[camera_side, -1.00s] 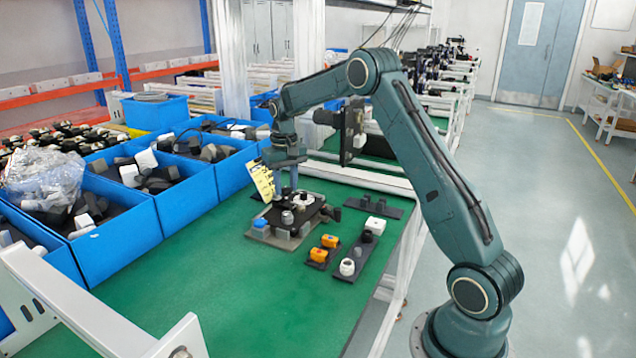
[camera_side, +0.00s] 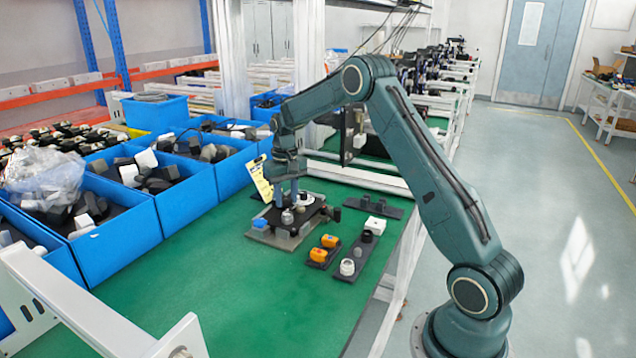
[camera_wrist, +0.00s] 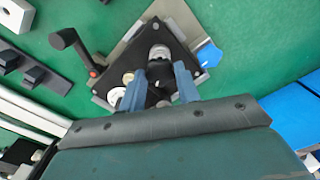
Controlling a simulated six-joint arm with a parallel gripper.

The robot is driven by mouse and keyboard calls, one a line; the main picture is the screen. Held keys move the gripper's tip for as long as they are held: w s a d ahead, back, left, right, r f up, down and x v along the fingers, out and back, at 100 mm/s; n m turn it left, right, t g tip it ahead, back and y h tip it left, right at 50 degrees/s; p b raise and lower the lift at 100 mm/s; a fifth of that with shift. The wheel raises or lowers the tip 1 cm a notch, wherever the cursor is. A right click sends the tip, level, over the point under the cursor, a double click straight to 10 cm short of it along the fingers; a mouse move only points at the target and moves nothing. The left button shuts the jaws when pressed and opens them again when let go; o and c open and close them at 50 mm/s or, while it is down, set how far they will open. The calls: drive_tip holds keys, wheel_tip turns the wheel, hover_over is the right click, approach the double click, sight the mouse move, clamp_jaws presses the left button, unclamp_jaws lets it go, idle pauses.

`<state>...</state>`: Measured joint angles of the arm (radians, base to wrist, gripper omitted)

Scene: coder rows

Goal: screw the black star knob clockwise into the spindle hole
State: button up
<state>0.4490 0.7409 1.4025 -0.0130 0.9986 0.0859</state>
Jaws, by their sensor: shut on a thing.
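In the wrist view my gripper (camera_wrist: 160,92) has its two blue fingers closed around the black star knob (camera_wrist: 160,88), seen as a dark shape between them. In the side view my gripper (camera_side: 286,203) points down over the black plate of the fixture (camera_side: 268,217). The knob is too small to make out there. The spindle hole is hidden beneath the knob and fingers, so I cannot tell how deep the knob sits. A grey-white cylinder (camera_wrist: 160,54) stands on the plate just beyond the fingers.
A black crank handle (camera_wrist: 66,42) sticks out from the plate. A pale round part (camera_wrist: 116,97) is beside one finger. Two orange parts (camera_side: 324,248) and a black strip with white and dark parts (camera_side: 352,262) lie in front. Blue bins (camera_side: 125,225) stand left; green table is free nearer.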

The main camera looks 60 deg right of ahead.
drive_tip(key=shift+f, duration=1.05)
idle(1.8)
idle(0.3)
drive_tip(key=m, duration=1.2)
drive_tip(key=shift+m, duration=0.3)
idle(0.5)
drive_tip(key=m, duration=0.6)
drive_tip(key=shift+r, duration=0.1)
drive_tip(key=m, duration=0.6)
drive_tip(key=shift+w+m, duration=0.1)
drive_tip(key=shift+m, duration=0.2)
